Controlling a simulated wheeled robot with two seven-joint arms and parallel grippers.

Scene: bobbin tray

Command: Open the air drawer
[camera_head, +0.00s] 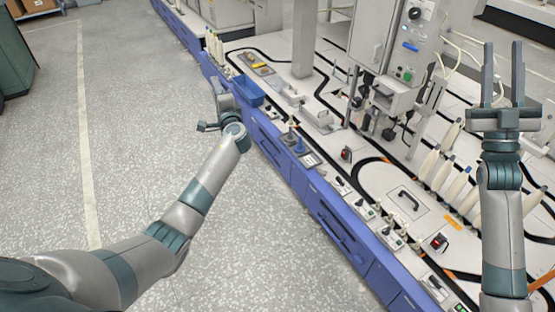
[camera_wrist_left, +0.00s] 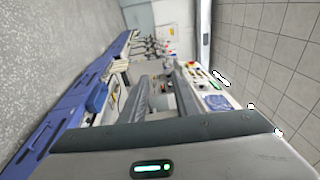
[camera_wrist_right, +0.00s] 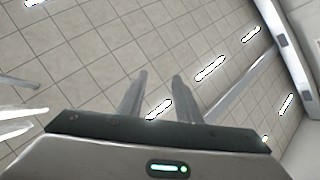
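A long blue front (camera_head: 335,225) runs along the machine's near side, with several drawer-like panels and dark handles. I cannot read any label, so I cannot tell which one is the air drawer. My left gripper (camera_head: 214,112) is beside this front at its far part, near a blue bin (camera_head: 248,91). Its two fingers show apart in the left wrist view (camera_wrist_left: 160,85), with nothing clearly between them. My right gripper (camera_head: 503,65) points upward above the machine top at the right, open and empty. Its spread fingers also show in the right wrist view (camera_wrist_right: 158,90).
The white machine top (camera_head: 375,185) carries a black track, small control boxes and a row of white bobbins (camera_head: 450,175). A tall grey machine unit (camera_head: 400,70) stands on it at the back. The speckled floor (camera_head: 120,150) left of the blue front is clear.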

